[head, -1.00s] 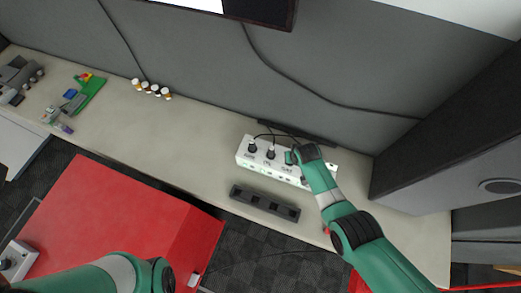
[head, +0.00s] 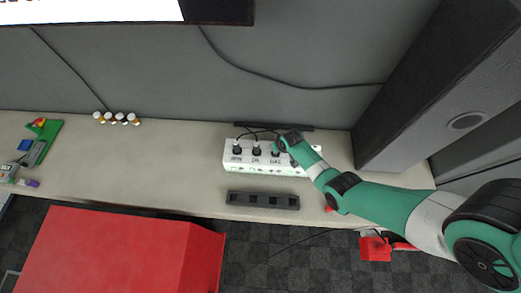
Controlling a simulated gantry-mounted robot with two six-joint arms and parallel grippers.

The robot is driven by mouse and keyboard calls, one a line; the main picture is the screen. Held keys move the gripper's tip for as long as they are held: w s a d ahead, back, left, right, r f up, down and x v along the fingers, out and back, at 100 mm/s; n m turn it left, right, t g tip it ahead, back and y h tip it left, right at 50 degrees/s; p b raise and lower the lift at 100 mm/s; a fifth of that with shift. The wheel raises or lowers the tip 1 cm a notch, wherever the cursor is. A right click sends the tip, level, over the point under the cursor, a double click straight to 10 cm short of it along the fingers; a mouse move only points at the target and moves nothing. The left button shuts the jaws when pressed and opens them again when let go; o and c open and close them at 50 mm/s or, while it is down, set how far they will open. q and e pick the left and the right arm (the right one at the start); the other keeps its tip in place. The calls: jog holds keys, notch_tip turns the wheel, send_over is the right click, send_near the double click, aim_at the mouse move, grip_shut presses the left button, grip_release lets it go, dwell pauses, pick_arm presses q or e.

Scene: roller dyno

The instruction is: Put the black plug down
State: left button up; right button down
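A white box (head: 232,165) with labelled sockets on its top stands on the bench. Black plugs stand in it at the left socket (head: 237,148) and the middle socket (head: 256,148). Another dark plug-like shape (head: 275,151) is at the socket labelled GAS, right beside my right gripper (head: 280,146). My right gripper is at the right part of the box, pointing down. Its fingers are mostly hidden by the wrist and small, so I cannot tell if they hold a plug. My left gripper is out of view.
A black holder (head: 262,200) with several square recesses lies at the bench's front edge, before the box. Several small white-capped bottles (head: 117,118) stand at the back left. A green board (head: 43,140) lies far left. The bench (head: 150,160) between is clear. A red cabinet (head: 120,250) stands in front.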

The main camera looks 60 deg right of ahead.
jog(key=shift+s+d, duration=0.1)
jog(key=shift+f+b, duration=0.45)
jog(key=c, duration=0.6)
grip_release()
jog(key=shift+r, duration=0.1)
